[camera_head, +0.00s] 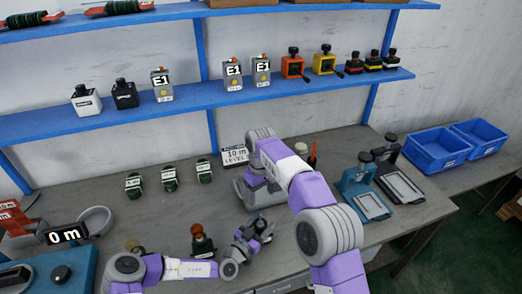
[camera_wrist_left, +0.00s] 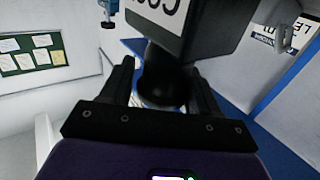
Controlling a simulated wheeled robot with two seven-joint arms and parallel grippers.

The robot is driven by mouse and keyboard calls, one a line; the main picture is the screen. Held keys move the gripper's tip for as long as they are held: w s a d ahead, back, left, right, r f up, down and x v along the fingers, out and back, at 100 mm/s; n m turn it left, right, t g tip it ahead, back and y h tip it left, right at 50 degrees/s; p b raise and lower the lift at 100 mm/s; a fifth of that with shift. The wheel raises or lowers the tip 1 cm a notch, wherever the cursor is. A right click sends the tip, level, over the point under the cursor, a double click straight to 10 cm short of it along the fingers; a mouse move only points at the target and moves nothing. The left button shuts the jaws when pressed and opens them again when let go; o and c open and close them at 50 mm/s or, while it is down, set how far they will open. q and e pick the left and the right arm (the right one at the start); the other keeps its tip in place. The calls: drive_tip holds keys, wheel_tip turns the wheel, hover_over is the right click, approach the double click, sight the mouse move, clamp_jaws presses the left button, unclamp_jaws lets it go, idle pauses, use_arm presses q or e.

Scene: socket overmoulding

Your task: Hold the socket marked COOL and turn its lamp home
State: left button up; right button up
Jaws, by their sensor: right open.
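In the left wrist view a dark boxy socket (camera_wrist_left: 215,30) carries a white label (camera_wrist_left: 158,12), cut by the frame's top edge; its upside-down letters look like COOL. Its dark rounded part (camera_wrist_left: 163,85) sits between the two fingers of my left gripper (camera_wrist_left: 163,100), which appear shut on it. In the head view my left gripper (camera_head: 258,230) is above the middle of the bench, with dark shapes at its tip that I cannot separate. My right gripper (camera_head: 257,208) is open just above it, largely hidden by my right arm. The lamp cannot be made out.
A brown-topped socket (camera_head: 203,246) stands left of my left gripper. Several small dark labelled pieces (camera_head: 169,180) lie behind. A blue shelf (camera_head: 190,102) with several boxed sockets runs above.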

use_arm(q)
drive_tip(key=o, duration=0.3)
drive_tip(key=shift+f, duration=0.15)
